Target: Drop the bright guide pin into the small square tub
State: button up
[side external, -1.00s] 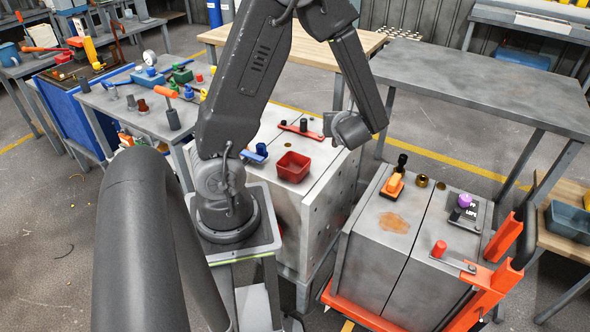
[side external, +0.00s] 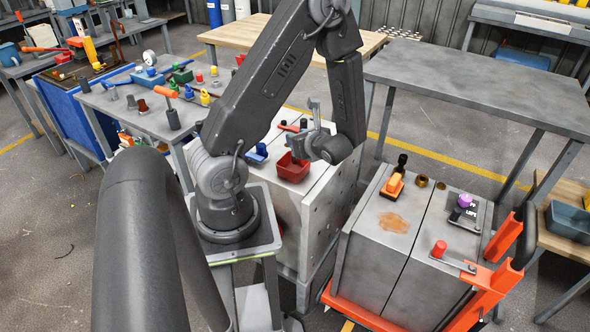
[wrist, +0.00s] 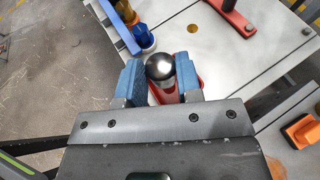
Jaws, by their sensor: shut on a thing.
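The guide pin (wrist: 160,68) is bright metal with a rounded, shiny top. In the wrist view it stands between the blue jaw pads of my gripper (wrist: 160,82), which is shut on it. The small square red tub (side external: 293,174) sits on top of the grey metal cabinet in the side view. My gripper (side external: 299,146) is over the tub there, close to its rim. In the wrist view, red parts of the tub (wrist: 201,82) show behind the pin and jaws; most of it is hidden. I cannot tell how far the pin's lower end is from the tub.
A blue fitting (side external: 257,154) stands left of the tub. A red bar with a black knob (side external: 303,125) lies behind it. A second grey cabinet at right carries an orange switch (side external: 393,185) and a red knob (side external: 439,248). The cabinet top right of the tub looks clear.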

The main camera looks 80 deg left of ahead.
jog(key=shift+f, duration=0.35)
jog(key=o, duration=1.1)
jog(key=v, duration=1.4)
jog(key=s+d+r+n+t+h, duration=0.1)
jog(key=d+r+n+t+h, duration=0.2)
jog(key=d+r+n+h, duration=0.1)
jog(key=s+d+r+n+t+h, duration=0.1)
jog(key=d+r+n+t+h, duration=0.2)
jog(key=d+r+n+h, duration=0.1)
jog(key=s+d+r+n+t+h, duration=0.1)
jog(key=d+r+n+t+h, duration=0.2)
jog(key=d+r+n, duration=0.3)
jog(key=shift+s+d+r+n+t+h, duration=0.15)
jog(key=shift+s+d+r+h, duration=0.05)
jog(key=shift+d+r+h, duration=0.2)
jog(key=shift+s+d+r+n+t+h, duration=0.15)
jog(key=shift+d+r+h, duration=0.15)
jog(key=shift+r+h, duration=0.2)
